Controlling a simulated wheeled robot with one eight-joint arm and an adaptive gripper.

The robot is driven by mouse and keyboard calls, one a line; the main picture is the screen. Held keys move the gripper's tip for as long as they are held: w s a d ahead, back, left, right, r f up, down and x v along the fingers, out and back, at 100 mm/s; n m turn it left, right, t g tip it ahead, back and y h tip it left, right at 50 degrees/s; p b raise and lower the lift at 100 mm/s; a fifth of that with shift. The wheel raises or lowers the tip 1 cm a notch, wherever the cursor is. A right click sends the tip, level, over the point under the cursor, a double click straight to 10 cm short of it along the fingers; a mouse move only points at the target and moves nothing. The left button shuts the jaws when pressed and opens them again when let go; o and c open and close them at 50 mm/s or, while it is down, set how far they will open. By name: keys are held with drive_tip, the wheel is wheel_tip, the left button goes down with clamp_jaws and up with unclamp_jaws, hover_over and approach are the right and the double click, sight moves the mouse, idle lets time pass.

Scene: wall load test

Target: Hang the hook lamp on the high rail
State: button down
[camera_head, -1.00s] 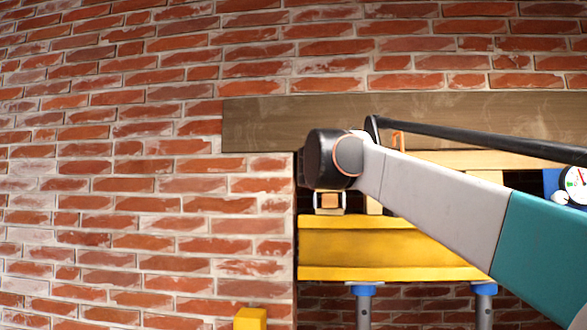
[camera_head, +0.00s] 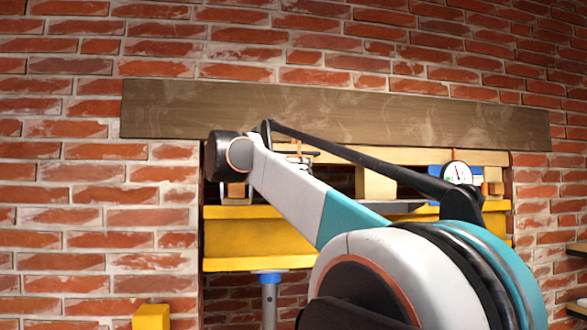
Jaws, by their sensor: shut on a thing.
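The hook lamp does not show as a whole thing that I can make out. My own arm (camera_head: 300,190) crosses the middle of the view and covers part of the wall opening. My gripper is not visible; only arm links show. No rail can be told for certain. A long dark wooden board (camera_head: 330,112) runs across the brick wall above the opening.
Below the board is an opening with a yellow beam (camera_head: 250,238) on a grey post (camera_head: 268,300) with a blue cap. Wooden blocks (camera_head: 377,183) and a white dial gauge (camera_head: 456,175) sit above the beam. A yellow block (camera_head: 151,317) is lower left.

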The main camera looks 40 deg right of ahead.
drive_tip(key=shift+w+d, duration=0.15)
drive_tip(key=shift+w, duration=0.05)
idle(0.5)
drive_tip(key=shift+w+d+p, duration=0.45)
drive_tip(key=shift+w+p, duration=0.05)
drive_tip(key=shift+w, duration=0.2)
drive_tip(key=shift+w+d+p, duration=0.4)
drive_tip(key=shift+w+p, duration=0.1)
drive_tip(key=shift+w, duration=0.15)
drive_tip(key=shift+r, duration=0.1)
drive_tip(key=shift+w+d+p, duration=0.5)
drive_tip(key=shift+w+p, duration=0.05)
drive_tip(key=shift+w, duration=0.3)
drive_tip(key=shift+w+d+p, duration=0.5)
drive_tip(key=shift+w+p, duration=0.05)
drive_tip(key=shift+w, duration=0.3)
idle(0.6)
drive_tip(key=shift+f+b, duration=0.8)
drive_tip(key=shift+f, duration=0.7)
drive_tip(key=c, duration=0.8)
unclamp_jaws()
drive_tip(key=shift+s, duration=0.1)
